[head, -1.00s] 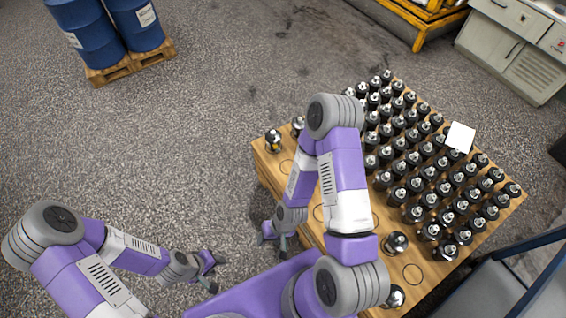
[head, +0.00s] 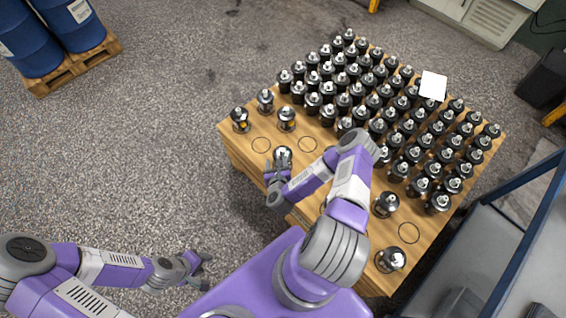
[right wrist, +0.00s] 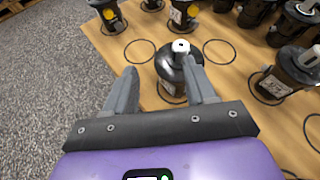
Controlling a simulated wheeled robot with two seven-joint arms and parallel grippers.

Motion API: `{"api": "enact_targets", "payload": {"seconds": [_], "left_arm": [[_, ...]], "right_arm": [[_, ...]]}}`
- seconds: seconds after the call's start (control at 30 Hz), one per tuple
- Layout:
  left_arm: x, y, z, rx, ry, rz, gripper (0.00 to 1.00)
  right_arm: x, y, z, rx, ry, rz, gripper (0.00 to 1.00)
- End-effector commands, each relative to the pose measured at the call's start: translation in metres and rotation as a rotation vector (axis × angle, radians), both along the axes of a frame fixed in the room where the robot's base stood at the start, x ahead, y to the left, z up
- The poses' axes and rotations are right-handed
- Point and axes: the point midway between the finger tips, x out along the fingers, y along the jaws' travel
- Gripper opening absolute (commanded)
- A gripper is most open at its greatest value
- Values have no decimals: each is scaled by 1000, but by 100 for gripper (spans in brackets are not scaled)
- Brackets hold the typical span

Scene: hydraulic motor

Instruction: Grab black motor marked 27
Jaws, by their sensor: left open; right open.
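Many dark motors with silver tops stand upright on a wooden table (head: 262,178). My right gripper (right wrist: 158,68) is open and reaches over the table's near left edge. A single black motor (right wrist: 172,68) stands just ahead of its fingers, closer to the right finger, which covers part of it. The same motor (head: 283,154) shows in the head view by the right gripper (head: 278,168). I cannot read the number 27 on any motor. My left gripper (head: 204,268) is open and empty, low over the floor, away from the table.
Drawn circles, some empty (right wrist: 140,51), mark the tabletop. Other motors (right wrist: 290,72) stand right of and beyond the right gripper. A white square (head: 433,86) is above the motor rows. Blue drums (head: 70,25) stand on a pallet at upper left.

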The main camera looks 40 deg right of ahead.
Motion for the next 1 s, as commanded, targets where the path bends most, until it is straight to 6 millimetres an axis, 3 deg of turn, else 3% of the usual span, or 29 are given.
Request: {"api": "enact_targets", "payload": {"seconds": [0.2,0.7,1.0], "left_arm": [[0,0,-9,0,0,0,43],[0,0,-36,0,0,0,43],[0,0,-36,0,0,0,43]], "right_arm": [[-4,-27,-7,65,-106,-161,56],[42,-65,-30,63,-106,-160,56],[46,-67,-31,67,-104,-158,56]]}}
